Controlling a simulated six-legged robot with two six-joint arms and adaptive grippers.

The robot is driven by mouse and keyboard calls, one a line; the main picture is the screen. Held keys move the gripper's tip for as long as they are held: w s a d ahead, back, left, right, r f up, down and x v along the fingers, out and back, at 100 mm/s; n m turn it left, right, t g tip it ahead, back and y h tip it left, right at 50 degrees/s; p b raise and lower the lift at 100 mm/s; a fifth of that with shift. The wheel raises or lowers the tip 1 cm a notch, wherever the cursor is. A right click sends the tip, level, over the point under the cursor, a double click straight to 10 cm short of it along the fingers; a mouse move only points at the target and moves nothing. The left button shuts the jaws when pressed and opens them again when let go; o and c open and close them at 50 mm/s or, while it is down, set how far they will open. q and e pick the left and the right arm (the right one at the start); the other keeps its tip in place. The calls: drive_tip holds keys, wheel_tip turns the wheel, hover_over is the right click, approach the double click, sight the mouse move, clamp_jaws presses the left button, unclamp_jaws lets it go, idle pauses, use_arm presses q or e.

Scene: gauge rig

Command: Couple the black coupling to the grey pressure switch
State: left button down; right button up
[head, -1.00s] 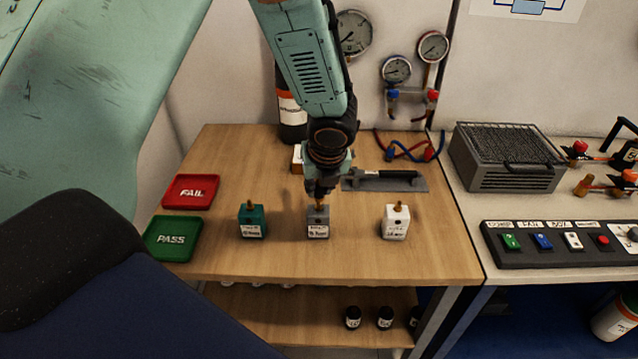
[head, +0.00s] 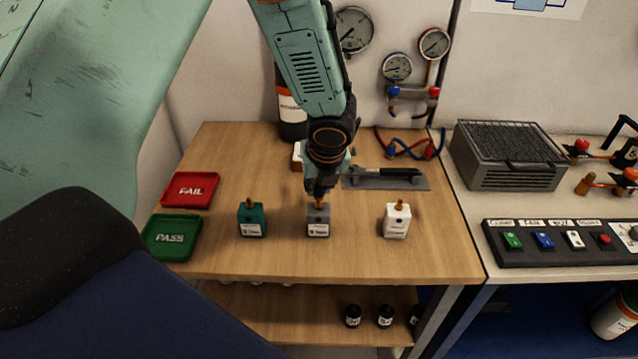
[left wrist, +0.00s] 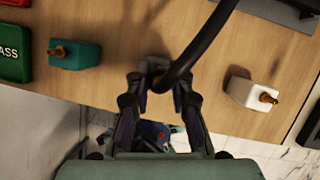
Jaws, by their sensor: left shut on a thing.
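The grey pressure switch (head: 318,223) stands upright on the wooden table, between a teal switch (head: 252,220) and a white switch (head: 397,221). Its brass port shows just below my left gripper (head: 319,188), which points down over it. In the left wrist view the gripper (left wrist: 158,93) is shut on the black coupling (left wrist: 172,82), a dark curved piece reaching up and right from between the fingers. The grey switch (left wrist: 152,68) is partly hidden behind it there. I cannot tell whether coupling and port touch. My right gripper is not in view.
A red FAIL tray (head: 190,190) and a green PASS tray (head: 172,237) lie at the table's left. A grey plate (head: 385,184) lies behind the switches, with red and blue hoses (head: 410,146) beyond. Gauges hang on the wall. The table's front strip is clear.

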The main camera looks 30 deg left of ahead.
use_arm(q)
drive_tip(key=shift+s+d+f+b, duration=0.1)
drive_tip(key=shift+f+b, duration=0.2)
drive_tip(key=shift+f, duration=0.1)
drive_tip(key=shift+f+b, duration=0.35)
drive_tip(key=shift+f, duration=0.15)
drive_tip(key=shift+f+b, duration=0.25)
drive_tip(key=shift+b, duration=0.05)
idle(0.4)
idle(0.4)
drive_tip(key=c, duration=1.4)
unclamp_jaws()
drive_tip(key=shift+o, duration=0.2)
